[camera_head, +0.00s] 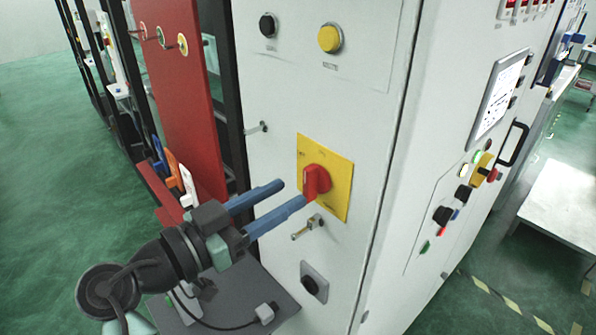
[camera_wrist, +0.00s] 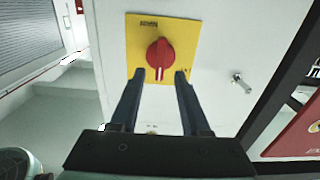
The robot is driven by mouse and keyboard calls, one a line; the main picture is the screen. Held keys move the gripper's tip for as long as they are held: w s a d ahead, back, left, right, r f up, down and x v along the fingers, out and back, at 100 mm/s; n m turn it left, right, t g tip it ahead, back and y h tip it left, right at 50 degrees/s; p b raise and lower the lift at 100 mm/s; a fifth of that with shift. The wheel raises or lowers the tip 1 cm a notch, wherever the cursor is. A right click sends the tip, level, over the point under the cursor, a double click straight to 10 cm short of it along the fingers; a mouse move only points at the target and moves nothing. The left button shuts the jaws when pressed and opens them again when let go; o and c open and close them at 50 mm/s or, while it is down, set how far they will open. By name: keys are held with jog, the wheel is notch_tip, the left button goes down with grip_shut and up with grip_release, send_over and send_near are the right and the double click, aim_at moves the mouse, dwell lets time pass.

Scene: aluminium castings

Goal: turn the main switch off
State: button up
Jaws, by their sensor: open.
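The main switch is a red rotary knob (camera_head: 316,181) on a square yellow plate (camera_head: 338,168), fixed to the white cabinet front (camera_head: 290,95). In the wrist view the red knob (camera_wrist: 160,55) sits above and between my fingertips, with a white mark at its lower edge, on the yellow plate (camera_wrist: 183,27). My gripper (camera_head: 292,192) has two blue fingers. It is open and empty, pointing at the plate. In the wrist view my gripper (camera_wrist: 160,76) has one fingertip on each side of the knob's lower part. I cannot tell whether either fingertip touches it.
A key-like metal latch (camera_head: 307,228) sticks out below the plate, and another latch (camera_head: 257,128) is to its upper left. A black socket (camera_head: 314,284) is lower down. A yellow button (camera_head: 330,38) and black button (camera_head: 267,25) are above. A red panel (camera_head: 180,90) stands left.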

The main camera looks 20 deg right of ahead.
aim_at(305, 184)
jog(key=shift+p+x, duration=0.6)
jog(key=shift+x, duration=1.4)
grip_shut()
